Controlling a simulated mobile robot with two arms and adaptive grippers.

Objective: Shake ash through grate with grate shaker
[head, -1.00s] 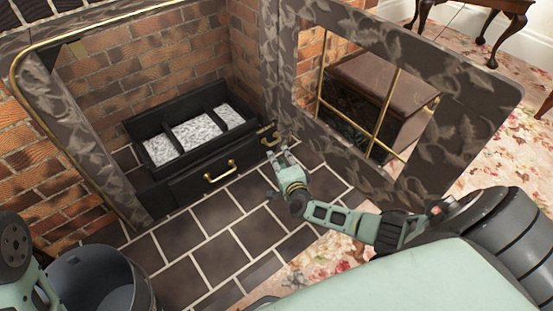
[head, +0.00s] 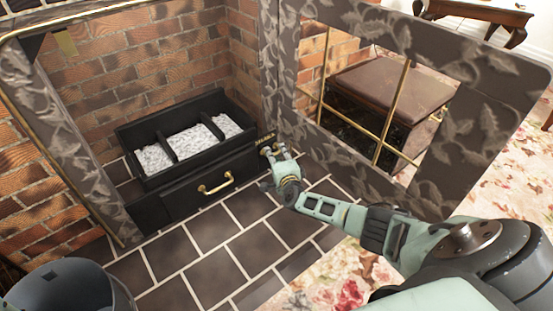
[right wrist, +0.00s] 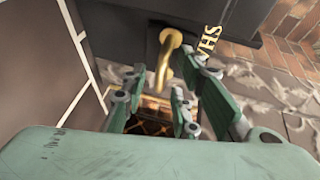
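The black fireplace grate (head: 190,102) has three compartments holding pale grey ash (head: 185,142). The brass grate shaker, a small hooked handle (right wrist: 170,50), sticks out at the right end of the grate's front, beside gold lettering. My right gripper (head: 271,153) is at this handle. In the right wrist view its fingers (right wrist: 170,88) are open, with the brass hook between them; I cannot tell whether they touch it. In the head view the gripper partly hides the handle. My left gripper is out of view.
A brass pull handle (head: 216,184) is on the drawer front (head: 185,198) below the ash. A dark bucket (head: 65,285) is at lower left. The tiled hearth (head: 235,245) in front is clear.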

